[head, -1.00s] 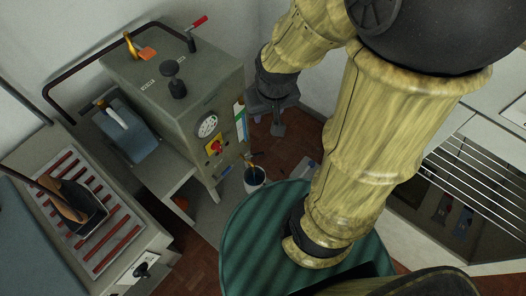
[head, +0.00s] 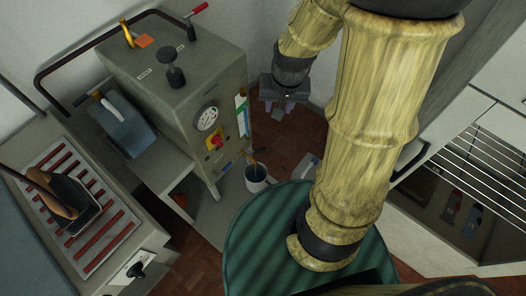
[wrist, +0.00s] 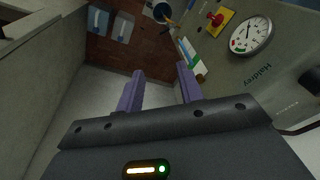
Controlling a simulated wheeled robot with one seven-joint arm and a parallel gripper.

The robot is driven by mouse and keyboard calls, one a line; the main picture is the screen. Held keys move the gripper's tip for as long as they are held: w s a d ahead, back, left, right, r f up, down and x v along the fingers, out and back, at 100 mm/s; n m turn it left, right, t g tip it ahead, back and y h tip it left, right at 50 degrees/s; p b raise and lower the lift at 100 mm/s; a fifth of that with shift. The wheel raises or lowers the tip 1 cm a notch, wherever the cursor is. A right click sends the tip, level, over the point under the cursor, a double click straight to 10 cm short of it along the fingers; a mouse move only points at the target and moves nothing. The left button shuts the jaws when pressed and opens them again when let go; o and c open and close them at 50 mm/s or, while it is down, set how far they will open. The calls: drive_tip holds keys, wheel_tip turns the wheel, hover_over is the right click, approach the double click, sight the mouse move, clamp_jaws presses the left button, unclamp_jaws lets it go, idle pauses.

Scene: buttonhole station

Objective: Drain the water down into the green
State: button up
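A grey boiler-like machine (head: 170,85) stands left of my gripper in the head view. Its round white gauge (head: 207,118) also shows in the wrist view (wrist: 251,36), with a green patch at its lower left; I cannot read the needle surely. A brass-coloured pipe or tap (head: 251,158) sits low on its front, above a pale bucket (head: 256,179) with dark contents; the bucket is at the top of the wrist view (wrist: 162,12). My gripper (head: 287,106) hangs right of the machine. Its purple fingers (wrist: 160,85) are apart with nothing between them.
A red knob on a yellow plate (head: 215,141) is below the gauge. A black knob (head: 174,74) and a red-handled lever (head: 195,14) stand on top.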

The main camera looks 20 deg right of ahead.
sight(261, 149)
drive_tip(key=w+d+f+m+y+b, duration=0.1)
drive_tip(key=w+f+m+b, duration=0.3)
drive_tip(key=f, duration=0.8)
drive_tip(key=w+d+f+m+y+b, duration=0.1)
drive_tip(key=w+d+f+m+b, duration=0.2)
drive_tip(key=w+f+m+b, duration=0.2)
drive_tip(key=w+d+f+m+y+b, duration=0.2)
drive_tip(key=w+f+m+b, duration=0.2)
drive_tip(key=f+b, duration=0.6)
wheel_tip(261, 149, down, 9)
drive_tip(key=shift+w+d+f+m, duration=0.15)
drive_tip(key=shift+w+d+m, duration=0.15)
drive_tip(key=shift+m, duration=0.4)
drive_tip(key=shift+s+d, duration=0.1)
drive_tip(key=b+x, duration=0.4)
drive_tip(key=x, duration=1.3)
drive_tip(key=shift+f, duration=0.15)
clamp_jaws()
